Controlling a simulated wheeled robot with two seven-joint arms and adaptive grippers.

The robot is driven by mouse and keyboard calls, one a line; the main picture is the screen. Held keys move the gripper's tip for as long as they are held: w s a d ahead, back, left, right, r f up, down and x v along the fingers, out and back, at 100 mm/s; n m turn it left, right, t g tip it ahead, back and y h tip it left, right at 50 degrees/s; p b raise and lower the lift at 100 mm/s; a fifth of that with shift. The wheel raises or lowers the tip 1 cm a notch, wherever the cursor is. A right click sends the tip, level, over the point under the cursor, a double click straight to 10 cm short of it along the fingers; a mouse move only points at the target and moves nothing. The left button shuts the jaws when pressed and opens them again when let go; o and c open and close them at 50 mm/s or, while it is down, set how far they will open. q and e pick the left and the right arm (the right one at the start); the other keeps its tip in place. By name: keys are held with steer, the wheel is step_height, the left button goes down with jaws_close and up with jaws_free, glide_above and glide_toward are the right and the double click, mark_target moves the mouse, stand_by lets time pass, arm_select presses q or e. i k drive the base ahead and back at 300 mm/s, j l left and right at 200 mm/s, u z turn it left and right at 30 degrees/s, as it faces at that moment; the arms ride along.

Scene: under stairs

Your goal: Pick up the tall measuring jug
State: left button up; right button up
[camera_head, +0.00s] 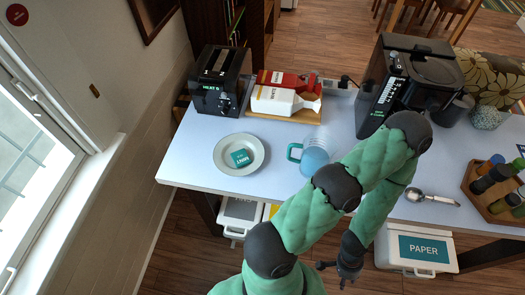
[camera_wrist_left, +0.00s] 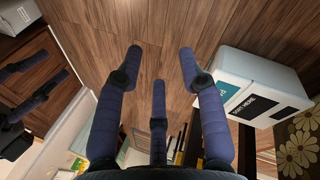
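A clear jug (camera_head: 315,159) with a teal handle and a bluish body stands on the pale table, right of the plate. My left arm's dark joint covers part of its lower right side in the head view. My left gripper (camera_head: 338,271) hangs low beyond the table's front edge, well apart from the jug. In the left wrist view, the gripper's dark blue fingers (camera_wrist_left: 160,58) are spread wide with only floor seen between them. The jug does not show in that view. My right gripper is not in view.
A plate (camera_head: 251,164) with a teal packet, a toaster (camera_head: 207,103), cartons on a board (camera_head: 266,114) and a black coffee machine (camera_head: 372,118) occupy the table. A scoop (camera_head: 433,199) and a wooden tray (camera_head: 481,208) are at right. White bins (camera_head: 452,262) stand below.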

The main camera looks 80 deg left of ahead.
mark_target(318, 149)
steer(key=u, duration=1.95)
steer(key=k+j+z, duration=0.1)
steer(key=k+z, duration=0.15)
steer(key=i+j, duration=0.15)
steer(key=i, duration=0.2)
